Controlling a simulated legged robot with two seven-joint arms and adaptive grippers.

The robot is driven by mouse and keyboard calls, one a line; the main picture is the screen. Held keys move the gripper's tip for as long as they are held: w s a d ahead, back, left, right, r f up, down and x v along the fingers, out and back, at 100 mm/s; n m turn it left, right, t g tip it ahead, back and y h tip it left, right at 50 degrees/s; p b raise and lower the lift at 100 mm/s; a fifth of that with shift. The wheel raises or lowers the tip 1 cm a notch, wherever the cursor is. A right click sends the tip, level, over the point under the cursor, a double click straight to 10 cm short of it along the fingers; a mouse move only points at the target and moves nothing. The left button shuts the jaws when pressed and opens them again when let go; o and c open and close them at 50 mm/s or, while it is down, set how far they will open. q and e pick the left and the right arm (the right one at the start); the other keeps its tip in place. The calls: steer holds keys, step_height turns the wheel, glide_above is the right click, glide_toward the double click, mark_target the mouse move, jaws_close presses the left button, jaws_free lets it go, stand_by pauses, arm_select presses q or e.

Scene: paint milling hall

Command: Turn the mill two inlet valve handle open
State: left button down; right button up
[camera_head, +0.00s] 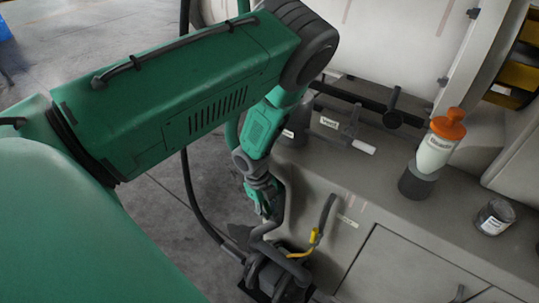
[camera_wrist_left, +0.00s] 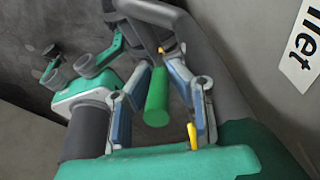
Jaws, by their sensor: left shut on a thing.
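My left gripper (camera_head: 266,203) reaches down to the pipework at the front face of the bench. In the left wrist view, the blue-grey fingers of the gripper (camera_wrist_left: 163,70) are closed around a valve handle with a green cylindrical grip (camera_wrist_left: 157,100). A dark lever leads up from the grip to a grey bracket or pipe. The grip's end points toward the wrist camera. A white label (camera_wrist_left: 302,45) ending in "let" is on the grey panel to the right. In the head view, my arm and gripper hide the handle. My right gripper is not in view.
A yellow-handled lever (camera_head: 315,237) sits on pipework just right of my gripper. On the bench (camera_head: 400,225) stand an orange-capped white bottle (camera_head: 436,150) in a dark holder and a small dark can (camera_head: 494,217). A black hose (camera_head: 195,205) hangs left; grey floor is open beyond.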

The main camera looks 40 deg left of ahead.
arm_select(q)
steer(key=shift+d+f, duration=0.2)
steer(key=shift+d, duration=0.25)
stand_by(0.5)
steer(key=c, duration=1.6)
jaws_free()
steer(key=shift+c, duration=0.2)
steer(key=shift+o, duration=0.7)
steer(key=shift+w+a, duration=0.1)
steer(key=shift+w, duration=0.05)
steer(key=shift+r, duration=0.1)
steer(key=v, duration=1.1)
steer(key=shift+r, duration=0.35)
